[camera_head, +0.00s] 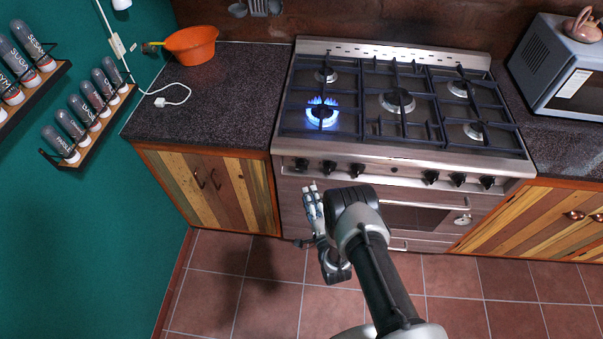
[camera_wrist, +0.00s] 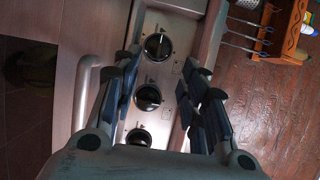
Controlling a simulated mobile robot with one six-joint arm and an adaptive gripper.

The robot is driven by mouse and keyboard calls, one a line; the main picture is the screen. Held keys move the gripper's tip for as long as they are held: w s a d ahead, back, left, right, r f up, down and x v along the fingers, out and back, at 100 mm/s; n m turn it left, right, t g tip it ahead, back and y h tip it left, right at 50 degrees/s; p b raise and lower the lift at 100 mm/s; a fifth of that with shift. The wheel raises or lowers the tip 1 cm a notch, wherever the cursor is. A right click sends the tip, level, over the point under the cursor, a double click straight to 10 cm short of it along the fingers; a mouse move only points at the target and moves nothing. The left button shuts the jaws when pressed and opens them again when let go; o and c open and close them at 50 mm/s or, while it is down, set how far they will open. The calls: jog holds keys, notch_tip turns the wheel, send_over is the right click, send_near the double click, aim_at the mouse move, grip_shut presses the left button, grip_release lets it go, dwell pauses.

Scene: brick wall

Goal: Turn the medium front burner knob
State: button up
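The stove's front panel carries round black knobs in two groups. The left group has a left knob (camera_head: 301,164), a middle knob (camera_head: 329,167) and a right knob (camera_head: 357,170). No label readable here tells which is the medium front burner knob. The front left burner (camera_head: 322,113) has a blue flame. My gripper (camera_head: 311,188) is just in front of and below the left group. In the wrist view my gripper (camera_wrist: 165,65) is open, its fingers apart and empty. Three knobs line up between them: upper (camera_wrist: 158,47), middle (camera_wrist: 148,97) and lower (camera_wrist: 138,138), the last partly hidden by the gripper body.
An oven handle (camera_head: 425,204) runs below the panel. A second knob group (camera_head: 457,180) is at the right. An orange bowl (camera_head: 191,45) sits on the left counter (camera_head: 215,85), and a microwave (camera_head: 563,70) on the right counter. The tiled floor before the stove is clear.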

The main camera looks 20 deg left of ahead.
aim_at(300, 169)
jog(key=b+x, duration=0.2)
jog(key=x, duration=0.9)
jog(key=shift+w+a, duration=0.1)
jog(key=shift+c, duration=0.3)
jog(key=c, duration=0.6)
jog(key=shift+n, duration=0.3)
jog(key=shift+c, duration=0.2)
jog(key=shift+r+n+g+h, duration=0.1)
jog(key=shift+n+g+h, duration=0.35)
jog(key=shift+n, duration=0.75)
jog(key=n+h, duration=0.1)
jog(key=n, duration=0.1)
jog(key=shift+n+g+h+b, duration=0.25)
jog(key=shift+n+g+b, duration=0.1)
jog(key=shift+n, duration=0.05)
jog(key=n+h+b, duration=0.1)
jog(key=n+h, duration=0.1)
jog(key=n, duration=0.1)
jog(key=shift+a+n+b, duration=0.1)
jog(key=shift+n+b, duration=0.25)
jog(key=shift+n, duration=0.05)
jog(key=shift+n+h+b, duration=0.6)
jog(key=shift+n+h, duration=0.2)
jog(key=shift+n, duration=0.1)
